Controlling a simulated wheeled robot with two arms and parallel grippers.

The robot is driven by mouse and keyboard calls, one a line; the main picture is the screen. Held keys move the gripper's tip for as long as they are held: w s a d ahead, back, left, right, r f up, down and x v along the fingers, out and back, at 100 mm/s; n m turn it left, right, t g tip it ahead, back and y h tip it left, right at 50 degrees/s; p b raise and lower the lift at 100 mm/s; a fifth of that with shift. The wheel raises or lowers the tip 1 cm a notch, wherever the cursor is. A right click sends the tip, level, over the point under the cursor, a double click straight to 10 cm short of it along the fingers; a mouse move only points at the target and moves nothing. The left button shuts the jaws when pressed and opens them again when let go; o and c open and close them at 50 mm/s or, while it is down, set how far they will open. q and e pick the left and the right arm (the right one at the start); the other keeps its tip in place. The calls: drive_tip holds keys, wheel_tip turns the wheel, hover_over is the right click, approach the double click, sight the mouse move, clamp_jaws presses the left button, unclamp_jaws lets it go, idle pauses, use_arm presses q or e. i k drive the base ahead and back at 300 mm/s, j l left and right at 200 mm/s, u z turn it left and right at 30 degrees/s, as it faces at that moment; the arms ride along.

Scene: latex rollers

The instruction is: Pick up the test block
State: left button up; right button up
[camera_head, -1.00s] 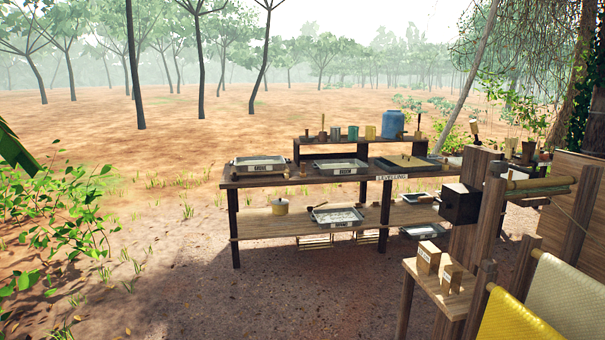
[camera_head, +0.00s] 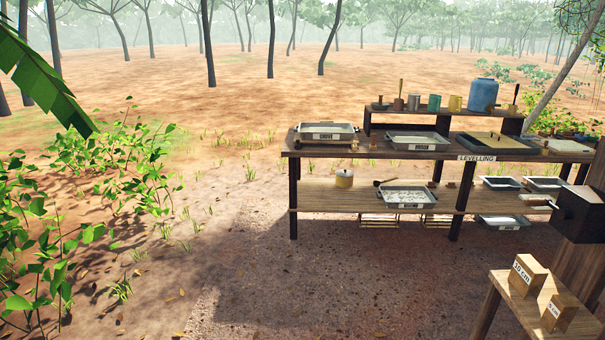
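Two wooden blocks with white labels stand on a small wooden table (camera_head: 508,292) at the lower right. The rear block (camera_head: 528,275) has a label that seems to read "10 cm". The front block (camera_head: 558,311) has a label too small to read surely. I cannot tell from the labels which one is the test block. Neither of my grippers shows in the view.
A dark box (camera_head: 580,212) on a post is at the right edge. Bushes (camera_head: 110,165) grow at left. Open ground lies between.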

sight(372, 146)
drive_tip(key=i+z, duration=0.35)
drive_tip(key=i, duration=2.85)
drive_tip(key=i+l+u, duration=0.1)
drive_tip(key=i, duration=0.65)
